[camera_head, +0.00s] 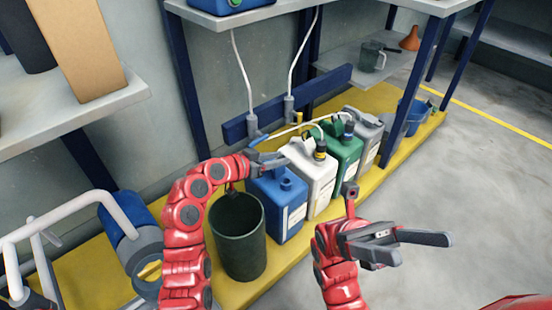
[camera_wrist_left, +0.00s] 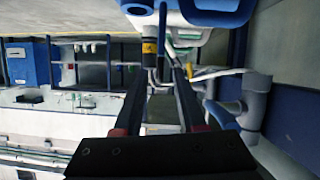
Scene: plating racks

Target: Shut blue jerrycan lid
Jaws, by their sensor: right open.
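The blue jerrycan (camera_head: 282,218) stands on the yellow platform, at the left end of a row of jerrycans. A blue neck or cap (camera_head: 286,184) shows on its top; I cannot tell how its lid sits. My left gripper (camera_head: 282,162) is just above and behind that top, with its fingers pointing right towards the white jerrycan. In the left wrist view, the fingers of my left gripper (camera_wrist_left: 164,72) are apart with a gap between them. A blue part shows at the upper right there. My right gripper (camera_head: 415,247) is open and empty, in front of the row.
The white jerrycan (camera_head: 312,178), green jerrycan (camera_head: 345,157) and grey jerrycan (camera_head: 369,138) stand to the right, with hoses above them. A dark green bin (camera_head: 238,240) stands left of the blue jerrycan. A blue rack post is behind. Floor at right is clear.

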